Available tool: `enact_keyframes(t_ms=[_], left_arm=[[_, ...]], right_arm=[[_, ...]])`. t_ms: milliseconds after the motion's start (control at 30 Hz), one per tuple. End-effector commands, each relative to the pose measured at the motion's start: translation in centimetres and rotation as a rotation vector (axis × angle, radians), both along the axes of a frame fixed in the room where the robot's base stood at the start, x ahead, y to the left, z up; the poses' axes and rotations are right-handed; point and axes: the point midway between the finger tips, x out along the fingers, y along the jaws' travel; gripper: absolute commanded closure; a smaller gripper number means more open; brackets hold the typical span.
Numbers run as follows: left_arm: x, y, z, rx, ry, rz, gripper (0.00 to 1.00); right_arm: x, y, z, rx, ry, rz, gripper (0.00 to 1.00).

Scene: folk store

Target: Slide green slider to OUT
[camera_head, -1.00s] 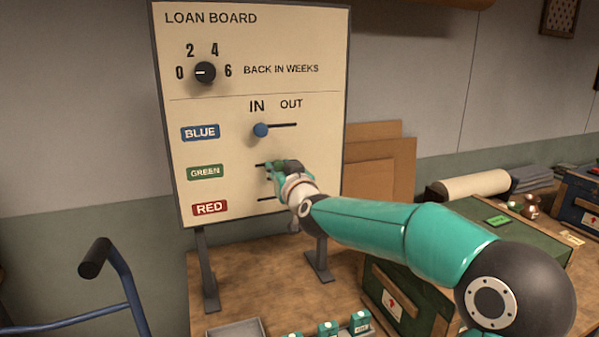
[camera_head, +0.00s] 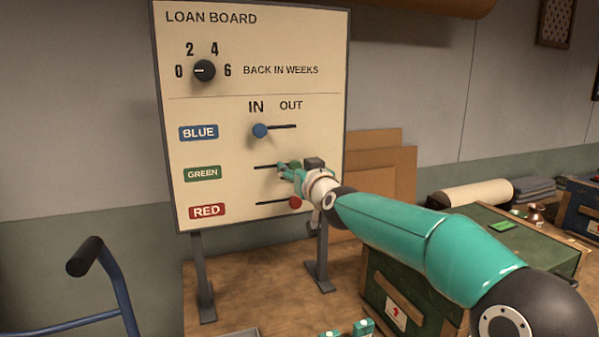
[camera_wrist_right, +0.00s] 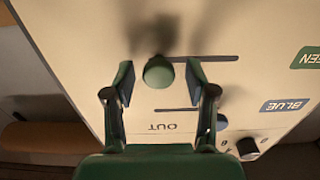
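The loan board (camera_head: 230,148) stands upright and carries a GREEN label (camera_head: 202,173) beside a dark horizontal slot. The green slider knob (camera_wrist_right: 158,72) is at the OUT end of its slot in the right wrist view, where the picture is upside down. The slot runs from the knob toward the GREEN label. My right gripper (camera_wrist_right: 161,82) is open, with one finger on each side of the knob and a visible gap to both. In the head view my right gripper (camera_head: 287,171) is at the board and partly hides the knob. My left gripper is not in view.
The blue knob (camera_head: 260,130) is at the IN end above. The red knob (camera_head: 296,203) is at the OUT end just below my gripper. A green crate (camera_head: 425,290) stands under my right arm. A blue tubular frame (camera_head: 110,285) is at the left.

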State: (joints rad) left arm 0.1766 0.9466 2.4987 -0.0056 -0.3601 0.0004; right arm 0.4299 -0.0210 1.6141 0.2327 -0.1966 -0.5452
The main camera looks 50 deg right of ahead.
Motion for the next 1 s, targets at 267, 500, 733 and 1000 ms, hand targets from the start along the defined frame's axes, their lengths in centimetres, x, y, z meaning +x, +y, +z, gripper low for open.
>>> enact_keyframes(t_ms=[267, 500, 733, 1000], left_arm=[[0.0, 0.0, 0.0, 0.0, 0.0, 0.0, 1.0], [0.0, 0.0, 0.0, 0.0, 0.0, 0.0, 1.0], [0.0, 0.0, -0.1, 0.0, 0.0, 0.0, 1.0], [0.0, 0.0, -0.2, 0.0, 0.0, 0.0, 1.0]], right_arm=[[0.0, 0.0, -0.1, 0.001, 0.002, 0.001, 0.29], [0.0, 0.0, -0.1, 0.001, 0.002, 0.001, 0.29], [-0.7, 0.4, -0.1, 0.001, 0.002, 0.001, 0.29], [-2.7, 1.5, -0.1, 0.001, 0.002, 0.001, 0.29]])
